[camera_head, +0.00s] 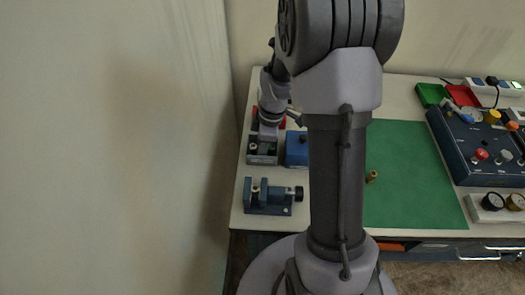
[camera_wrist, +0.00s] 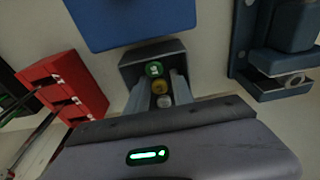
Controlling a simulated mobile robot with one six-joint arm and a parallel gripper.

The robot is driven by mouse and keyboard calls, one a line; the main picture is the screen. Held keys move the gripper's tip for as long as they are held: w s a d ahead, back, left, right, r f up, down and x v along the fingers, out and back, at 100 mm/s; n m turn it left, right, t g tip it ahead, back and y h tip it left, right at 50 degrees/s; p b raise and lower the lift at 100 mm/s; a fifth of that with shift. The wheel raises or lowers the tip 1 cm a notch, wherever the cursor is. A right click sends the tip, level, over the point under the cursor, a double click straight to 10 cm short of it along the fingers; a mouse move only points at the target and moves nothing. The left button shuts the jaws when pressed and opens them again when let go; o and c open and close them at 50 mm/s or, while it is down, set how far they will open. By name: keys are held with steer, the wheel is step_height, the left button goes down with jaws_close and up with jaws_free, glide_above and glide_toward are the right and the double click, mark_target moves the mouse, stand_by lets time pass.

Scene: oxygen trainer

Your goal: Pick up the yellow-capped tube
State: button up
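The yellow-capped tube (camera_wrist: 158,87) shows in the wrist view as a round yellow cap, seen from above. It sits in a row between a green-capped tube (camera_wrist: 154,69) and a grey-capped tube (camera_wrist: 165,101) in a small dark rack (camera_wrist: 128,66). My gripper (camera_wrist: 160,92) is over the rack, with one finger on each side of the row. The fingers look apart from the caps; I cannot tell their exact height. In the head view my gripper (camera_head: 267,138) is down at the rack (camera_head: 262,159) on the table's left side; the caps are hard to make out there.
A blue box (camera_head: 297,148) stands right of the rack, a red slotted block (camera_wrist: 75,85) beside it, and a blue vise (camera_head: 268,197) in front. My arm hides the middle. The green mat (camera_head: 415,185) carries a brass piece (camera_head: 371,176). A control panel (camera_head: 480,160) stands right.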

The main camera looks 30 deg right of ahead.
jaws_close()
